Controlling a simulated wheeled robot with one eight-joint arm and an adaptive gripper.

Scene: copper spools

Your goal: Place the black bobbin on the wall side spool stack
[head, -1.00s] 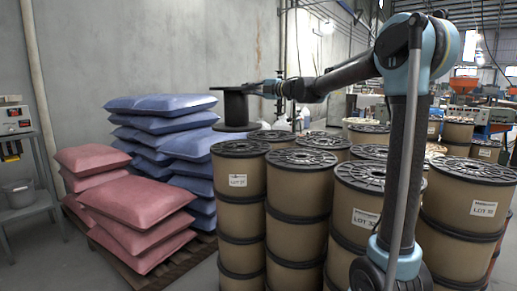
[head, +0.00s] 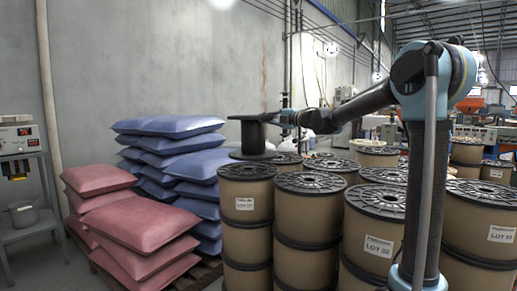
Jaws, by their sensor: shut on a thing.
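The black bobbin (head: 253,138) is upright in the head view, with a narrow core between two wide flanges. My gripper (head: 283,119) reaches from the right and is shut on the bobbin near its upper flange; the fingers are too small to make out. The bobbin shows above and behind the leftmost front spool stack (head: 246,207), next to the concrete wall side. Its lower flange appears just above that stack's black top (head: 247,171); I cannot tell whether they touch or how far apart they are in depth.
Several more brown spool stacks (head: 307,221) stand close together to the right, under my arm. Blue sacks (head: 170,126) and red sacks (head: 135,215) are piled on pallets at left. A grey metal stand (head: 30,221) with a device is at far left. The wall (head: 160,60) is behind.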

